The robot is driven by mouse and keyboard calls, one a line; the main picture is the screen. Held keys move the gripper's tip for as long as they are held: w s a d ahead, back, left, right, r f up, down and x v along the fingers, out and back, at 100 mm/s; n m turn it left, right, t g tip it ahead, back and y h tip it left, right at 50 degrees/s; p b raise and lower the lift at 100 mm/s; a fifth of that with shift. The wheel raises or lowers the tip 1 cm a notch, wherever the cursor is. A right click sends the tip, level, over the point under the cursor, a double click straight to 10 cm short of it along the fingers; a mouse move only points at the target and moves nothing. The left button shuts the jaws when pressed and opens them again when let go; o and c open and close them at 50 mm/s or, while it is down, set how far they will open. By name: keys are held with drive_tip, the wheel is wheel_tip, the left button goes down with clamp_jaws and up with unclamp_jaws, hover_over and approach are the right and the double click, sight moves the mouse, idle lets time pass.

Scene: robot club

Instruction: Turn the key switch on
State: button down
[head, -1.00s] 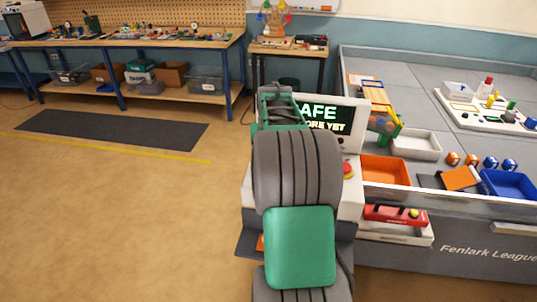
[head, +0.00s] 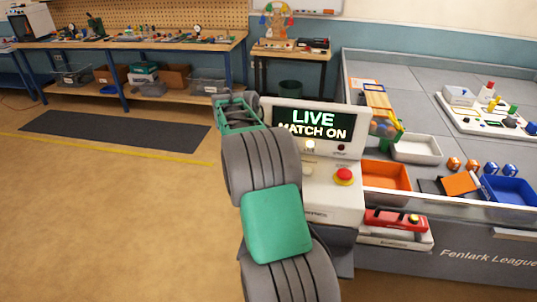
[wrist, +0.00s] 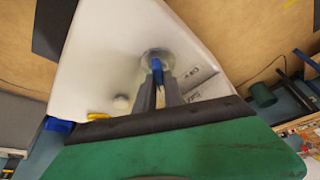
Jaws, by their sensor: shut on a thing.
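In the wrist view my gripper (wrist: 158,78) is shut on the blue key (wrist: 157,66). The key stands in a round metal key switch (wrist: 153,56) on the white console panel. The fingers hide part of the key, so its exact angle is hard to tell. In the head view the white console (head: 335,200) stands behind my arm, which hides the key and the fingertips. Its screen (head: 312,123) reads "LIVE MATCH ON".
A red stop button (head: 343,176) is on the console's right side. The field table to its right holds an orange bin (head: 385,178), a white tray (head: 415,150) and a blue bin (head: 512,187). Open floor lies to the left, with a dark mat (head: 115,130).

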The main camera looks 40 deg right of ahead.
drive_tip(key=shift+d+m+g+p, duration=0.1)
drive_tip(key=shift+m+g+p, duration=0.35)
drive_tip(key=shift+m, duration=0.45)
drive_tip(key=c, duration=1.6)
unclamp_jaws()
drive_tip(key=shift+s+d, duration=0.1)
drive_tip(key=shift+s, duration=0.05)
drive_tip(key=shift+o, duration=0.8)
drive_tip(key=shift+r, duration=0.1)
drive_tip(key=p+v, duration=0.1)
drive_tip(key=v, duration=0.6)
drive_tip(key=shift+a+r, duration=0.3)
drive_tip(key=shift+r, duration=0.05)
